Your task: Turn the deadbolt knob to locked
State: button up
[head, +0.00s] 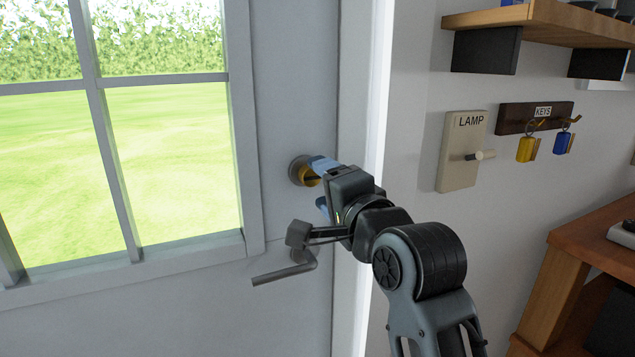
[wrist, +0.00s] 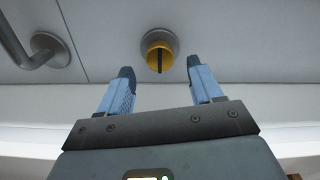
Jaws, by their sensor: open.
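The deadbolt knob (head: 311,178) is yellow on a round grey plate, on the grey door above the lever handle. In the wrist view the knob (wrist: 153,57) shows a dark narrow bar across its face, upright in that picture; in the head view this bar looks roughly level. My gripper (head: 319,185) is open in front of the door, one blue finger above the knob and one below. In the wrist view the gripper (wrist: 160,72) is empty, and the knob lies just beyond the gap between the fingertips, with no visible contact. The upper finger partly covers the knob in the head view.
The grey lever handle (head: 285,272) sits below the knob, close to my wrist. A window (head: 165,165) fills the door's left part. On the wall to the right are a lamp switch (head: 459,150), a key rack (head: 535,116) and a shelf. A wooden bench (head: 585,240) stands lower right.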

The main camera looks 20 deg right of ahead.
jog(key=shift+s, duration=2.15)
jog(key=s+d+f+n+g, duration=0.1)
jog(key=s+d+f+n, duration=0.2)
jog(key=s+f+n, duration=1.1)
jog(key=s+a+f+n+g, duration=0.1)
jog(key=s+f, duration=0.3)
jog(key=s, duration=0.9)
jog(key=s+a+f+n+g, duration=0.1)
jog(key=s+a+f, duration=0.1)
jog(key=s, duration=1.2)
jog(key=shift+s+a+f, duration=0.15)
jog(key=shift+s+f, duration=0.1)
jog(key=shift+f, duration=0.65)
